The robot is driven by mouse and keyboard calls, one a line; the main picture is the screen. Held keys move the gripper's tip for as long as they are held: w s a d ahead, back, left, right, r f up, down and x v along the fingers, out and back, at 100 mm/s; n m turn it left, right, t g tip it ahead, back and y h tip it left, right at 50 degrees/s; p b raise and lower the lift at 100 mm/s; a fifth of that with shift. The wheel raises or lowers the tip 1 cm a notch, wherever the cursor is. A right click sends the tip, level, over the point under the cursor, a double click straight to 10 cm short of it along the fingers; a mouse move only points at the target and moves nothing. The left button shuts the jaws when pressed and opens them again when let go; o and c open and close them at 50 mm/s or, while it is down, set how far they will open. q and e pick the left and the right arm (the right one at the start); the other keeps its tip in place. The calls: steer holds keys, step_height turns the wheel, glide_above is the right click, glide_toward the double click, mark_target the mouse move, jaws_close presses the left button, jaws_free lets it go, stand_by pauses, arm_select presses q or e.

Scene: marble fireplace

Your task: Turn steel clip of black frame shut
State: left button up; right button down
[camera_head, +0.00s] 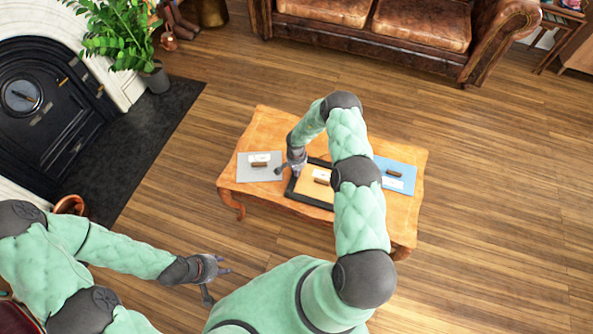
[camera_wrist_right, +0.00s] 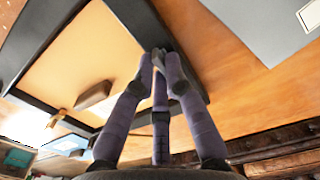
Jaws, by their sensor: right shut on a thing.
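The black frame (camera_head: 313,201) lies flat on the small wooden table, between a grey panel and a blue panel. It has a tan back (camera_head: 314,184) with a brown block on it. In the right wrist view the frame's black border (camera_wrist_right: 48,38) surrounds the tan back (camera_wrist_right: 92,55), and a brass-coloured clip (camera_wrist_right: 57,120) shows on the far border. My right gripper (camera_head: 291,172) is at the frame's left edge. In the wrist view its fingers (camera_wrist_right: 160,60) are drawn together over the border; the steel clip is hidden between them. My left gripper (camera_head: 219,281) is open and empty, away from the table.
The grey panel (camera_head: 248,175) lies left of the frame and the blue panel (camera_head: 403,169) right of it, on the table (camera_head: 270,122). A fireplace (camera_head: 45,85) and plant (camera_head: 120,30) are at the left, a leather sofa (camera_head: 420,35) behind. Floor around the table is clear.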

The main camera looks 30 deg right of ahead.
steer(key=m, duration=0.4)
steer(key=shift+a+m, duration=0.1)
steer(key=shift+m, duration=0.3)
steer(key=m, duration=0.8)
steer(key=shift+a+m, duration=0.15)
steer(key=shift+m, duration=2.25)
steer(key=c, duration=1.3)
jaws_free()
